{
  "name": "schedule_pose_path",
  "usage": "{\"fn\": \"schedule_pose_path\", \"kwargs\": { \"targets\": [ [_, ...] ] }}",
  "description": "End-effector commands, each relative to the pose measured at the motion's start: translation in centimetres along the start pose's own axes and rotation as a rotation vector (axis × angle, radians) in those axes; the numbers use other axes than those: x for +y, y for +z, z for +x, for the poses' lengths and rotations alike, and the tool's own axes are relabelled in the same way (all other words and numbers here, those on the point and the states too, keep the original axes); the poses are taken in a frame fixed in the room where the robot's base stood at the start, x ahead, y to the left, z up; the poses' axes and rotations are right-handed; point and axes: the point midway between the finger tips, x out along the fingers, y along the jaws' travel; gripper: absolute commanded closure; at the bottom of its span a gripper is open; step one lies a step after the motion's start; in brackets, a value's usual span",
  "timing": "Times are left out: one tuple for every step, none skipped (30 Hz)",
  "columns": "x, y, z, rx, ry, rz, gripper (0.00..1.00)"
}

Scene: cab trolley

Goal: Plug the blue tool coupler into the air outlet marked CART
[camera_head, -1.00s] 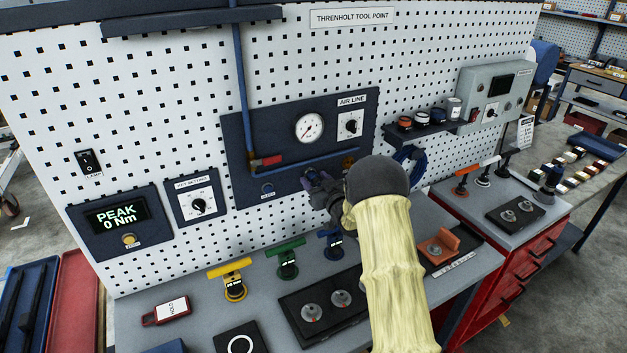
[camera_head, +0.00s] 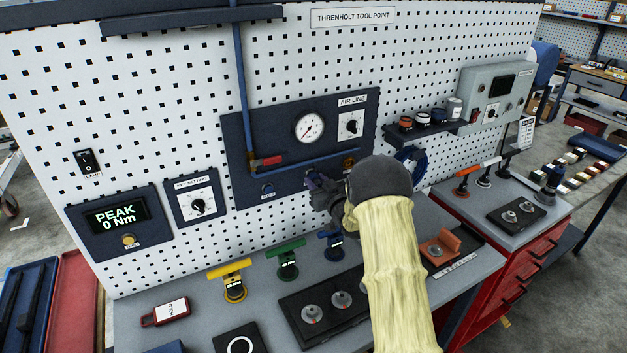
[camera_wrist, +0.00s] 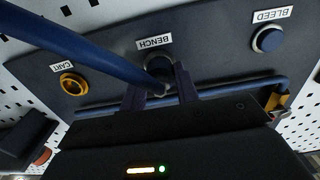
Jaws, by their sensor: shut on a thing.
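My gripper (camera_head: 316,184) is at the lower right of the dark air line panel (camera_head: 290,110). In the wrist view its two fingers (camera_wrist: 160,95) are shut on a dark part in front of the outlet labelled BENCH (camera_wrist: 155,45). That part is mostly hidden, and a blue hose (camera_wrist: 85,45) runs to it from the upper left. It looks like the blue tool coupler; I cannot tell whether it is seated in BENCH. The CART outlet (camera_wrist: 73,84), with an orange-yellow ring, is left of it in the wrist view, apart from my fingers and empty.
A blue BLEED button (camera_wrist: 268,39) sits at the right in the wrist view. A blue pipe (camera_wrist: 215,92) crosses the panel beside my fingers. Yellow (camera_head: 235,280), green (camera_head: 288,262) and blue (camera_head: 331,245) handled tools stand on the bench below. A blue coil (camera_head: 409,163) hangs right of my arm.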

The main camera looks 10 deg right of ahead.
Motion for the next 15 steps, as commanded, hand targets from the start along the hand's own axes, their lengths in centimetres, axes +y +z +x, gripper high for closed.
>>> {"fn": "schedule_pose_path", "kwargs": {
  "targets": [
    [0.1,0.2,-0.3,-0.004,0.001,0.000,1.00],
    [0.1,0.2,-0.3,-0.004,0.001,0.000,1.00],
    [0.1,0.2,-0.5,-0.004,0.001,0.000,1.00],
    [0.1,0.2,-0.6,-0.004,0.001,0.000,1.00],
    [0.1,0.2,-0.7,-0.004,0.001,0.000,1.00],
    [0.0,0.2,-0.8,-0.004,0.001,0.000,1.00],
    [0.0,0.2,-0.9,-0.004,0.001,0.000,1.00],
    [0.1,0.2,-1.0,-0.004,0.001,0.000,1.00],
    [0.1,0.1,-1.1,-0.003,0.002,0.000,1.00],
    [0.1,0.1,-1.2,-0.003,0.002,0.000,1.00],
    [0.2,0.1,-1.3,-0.003,0.003,0.000,1.00],
    [0.2,0.1,-1.5,-0.003,0.003,0.000,1.00],
    [0.2,0.2,-1.6,-0.003,0.004,0.001,1.00],
    [0.2,0.2,-1.7,-0.003,0.004,0.001,1.00],
    [0.3,0.2,-1.8,-0.003,0.005,0.001,1.00]
  ]
}}
